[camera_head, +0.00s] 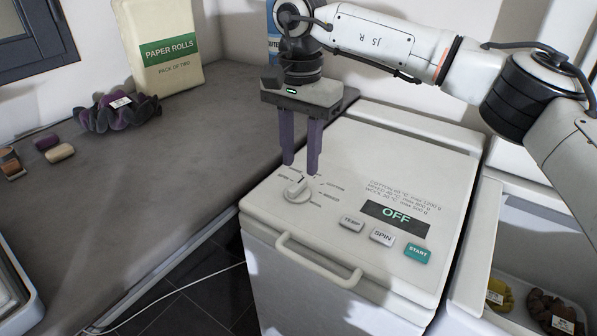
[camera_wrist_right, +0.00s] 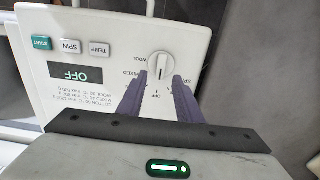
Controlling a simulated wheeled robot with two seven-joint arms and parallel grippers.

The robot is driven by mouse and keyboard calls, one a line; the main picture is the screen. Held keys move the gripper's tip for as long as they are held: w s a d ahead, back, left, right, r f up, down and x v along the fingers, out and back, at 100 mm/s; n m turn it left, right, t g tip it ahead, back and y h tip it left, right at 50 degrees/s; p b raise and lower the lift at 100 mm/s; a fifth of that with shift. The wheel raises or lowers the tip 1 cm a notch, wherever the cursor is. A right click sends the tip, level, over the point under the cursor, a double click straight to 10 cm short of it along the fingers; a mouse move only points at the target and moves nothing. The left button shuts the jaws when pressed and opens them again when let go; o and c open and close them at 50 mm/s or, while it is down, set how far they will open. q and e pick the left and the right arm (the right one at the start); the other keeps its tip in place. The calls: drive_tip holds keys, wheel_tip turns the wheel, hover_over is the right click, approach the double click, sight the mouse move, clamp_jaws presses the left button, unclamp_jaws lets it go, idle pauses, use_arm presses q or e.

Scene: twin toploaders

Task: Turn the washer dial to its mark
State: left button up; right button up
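The washer (camera_head: 400,155) is a white toploader with a round white dial (camera_head: 298,190) on its top panel. The display (camera_head: 396,218) reads OFF. My right gripper (camera_head: 300,170) points down just behind the dial, its two purple fingers apart. In the right wrist view the dial (camera_wrist_right: 160,66) lies just beyond the fingertips, in line with the gap between them, and the gripper (camera_wrist_right: 160,84) is open and empty. Printed labels surround the dial; its exact pointer direction is hard to read. My left gripper does not show.
TEMP, SPIN and START buttons (camera_head: 382,236) and a white handle (camera_head: 318,262) are on the washer. A grey counter (camera_head: 200,130) at left bears a paper rolls pack (camera_head: 165,45), a purple scrunchie (camera_head: 118,112) and small blocks (camera_head: 58,152). An open tub with items stands at right.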

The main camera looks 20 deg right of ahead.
sight(300, 181)
drive_tip(key=shift+f, duration=2.35)
clamp_jaws()
